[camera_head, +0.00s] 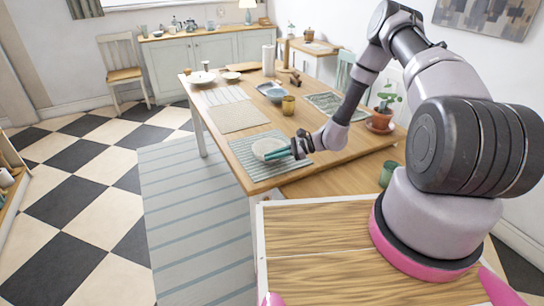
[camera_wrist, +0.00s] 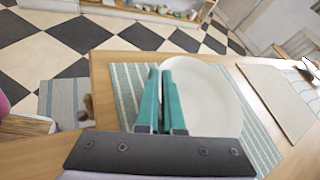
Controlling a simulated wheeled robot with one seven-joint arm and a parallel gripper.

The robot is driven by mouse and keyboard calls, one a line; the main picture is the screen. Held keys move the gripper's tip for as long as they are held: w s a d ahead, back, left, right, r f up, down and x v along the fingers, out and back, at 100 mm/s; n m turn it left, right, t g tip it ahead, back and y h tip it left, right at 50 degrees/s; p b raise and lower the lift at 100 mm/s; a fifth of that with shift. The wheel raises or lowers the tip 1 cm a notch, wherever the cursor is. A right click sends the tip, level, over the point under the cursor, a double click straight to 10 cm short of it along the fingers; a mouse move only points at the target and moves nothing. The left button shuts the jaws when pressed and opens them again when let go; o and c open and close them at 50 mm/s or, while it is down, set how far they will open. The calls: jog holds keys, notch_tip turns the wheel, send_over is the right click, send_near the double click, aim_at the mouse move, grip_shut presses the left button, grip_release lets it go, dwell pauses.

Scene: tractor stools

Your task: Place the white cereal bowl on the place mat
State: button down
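The white cereal bowl (camera_head: 262,146) is over the green-and-white striped place mat (camera_head: 245,160) at the near left corner of the wooden table. In the wrist view the bowl (camera_wrist: 212,98) lies over the middle of the mat (camera_wrist: 128,82). My gripper (camera_head: 271,155) reaches in from the right. Its teal fingers (camera_wrist: 160,74) are close together at the bowl's left rim, one inside and one outside, and look shut on the rim. The fingers hide part of that rim. I cannot tell whether the bowl's base touches the mat.
A beige mat (camera_head: 238,117) lies beyond the striped one. A blue-grey bowl (camera_head: 270,91) and a yellow-brown cup (camera_head: 289,105) stand farther back. A potted plant (camera_head: 382,115) is on the right side of the table. The table's near corner is close to the mat.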

jog(key=shift+f, duration=0.1)
jog(key=c, duration=1.1)
grip_release()
jog(key=shift+o, duration=0.2)
